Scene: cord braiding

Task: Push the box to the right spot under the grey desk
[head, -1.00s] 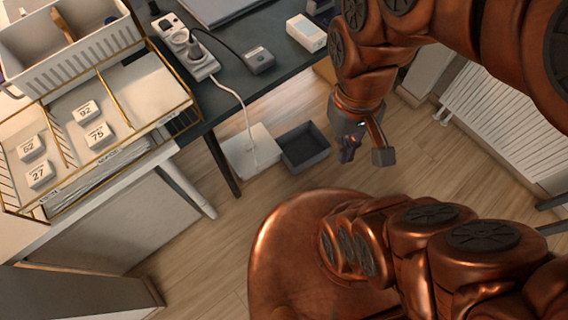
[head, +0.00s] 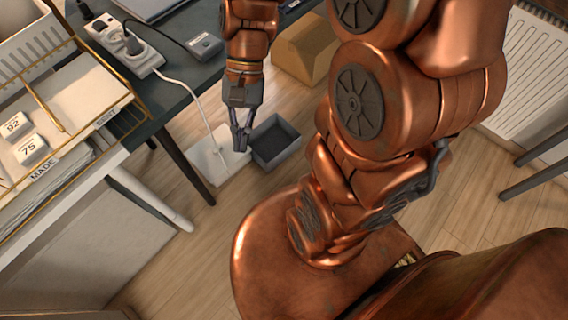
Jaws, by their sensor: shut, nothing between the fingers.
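A small dark grey open-topped box (head: 274,142) sits on the wooden floor beside the grey desk (head: 183,84). A larger brown cardboard box (head: 305,50) stands farther back, partly hidden by my arm. My gripper (head: 240,148) points down, shut and empty, in front of the seam between the grey box and a flat white square (head: 213,160) on its left. Its fingertips look close to the grey box's left side; I cannot tell whether they touch it. No marked spot under the desk can be made out.
A white cable (head: 195,100) hangs from the power strip (head: 126,42) to the white square. A desk leg (head: 185,165) stands left of that square. A white radiator (head: 525,70) and dark legs (head: 540,175) are at the right. Floor in front is partly clear.

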